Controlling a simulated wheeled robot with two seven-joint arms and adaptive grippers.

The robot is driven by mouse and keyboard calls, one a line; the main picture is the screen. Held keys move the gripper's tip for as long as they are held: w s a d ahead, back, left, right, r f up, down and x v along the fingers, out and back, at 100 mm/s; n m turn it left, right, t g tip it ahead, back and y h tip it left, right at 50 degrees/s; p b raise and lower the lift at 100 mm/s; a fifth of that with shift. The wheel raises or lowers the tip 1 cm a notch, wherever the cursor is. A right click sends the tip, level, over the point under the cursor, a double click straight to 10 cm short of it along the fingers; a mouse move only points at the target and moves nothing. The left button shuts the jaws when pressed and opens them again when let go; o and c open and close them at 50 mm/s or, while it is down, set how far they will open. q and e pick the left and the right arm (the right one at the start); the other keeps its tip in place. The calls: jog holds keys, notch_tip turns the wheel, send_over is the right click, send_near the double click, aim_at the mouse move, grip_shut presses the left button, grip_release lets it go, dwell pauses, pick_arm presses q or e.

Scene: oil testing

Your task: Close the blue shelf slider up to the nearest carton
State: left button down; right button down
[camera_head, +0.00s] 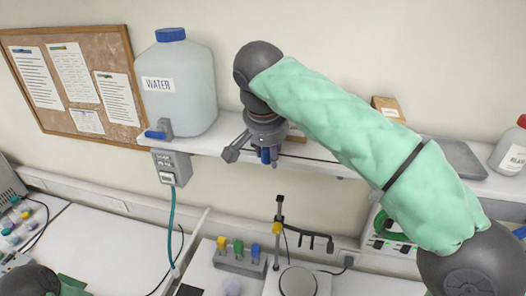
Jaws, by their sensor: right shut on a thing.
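My right gripper (262,152) reaches down to the front edge of the white wall shelf (343,169). It is shut on the blue slider (269,156), of which a small blue part shows below the gripper. A brown carton (297,134) on the shelf shows just right of the gripper, partly hidden by it and my arm. Another brown carton (386,105) stands farther right, partly behind my green-sleeved arm. The gap between slider and nearest carton is hard to judge. My left gripper is out of view; only a dark part of that arm shows at the lower left.
A large water jug (180,90) with a blue cap and tap stands left of the gripper. A grey tray (455,158) and a red-capped bottle (511,150) stand at the right. The bench below holds colored-knob equipment (238,256) and a thin stand (278,230).

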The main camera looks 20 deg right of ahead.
jog(key=shift+w+a, duration=0.1)
jog(key=c, duration=0.8)
grip_release()
jog(key=shift+a+r, duration=0.15)
jog(key=shift+r, duration=0.25)
jog(key=v, duration=1.1)
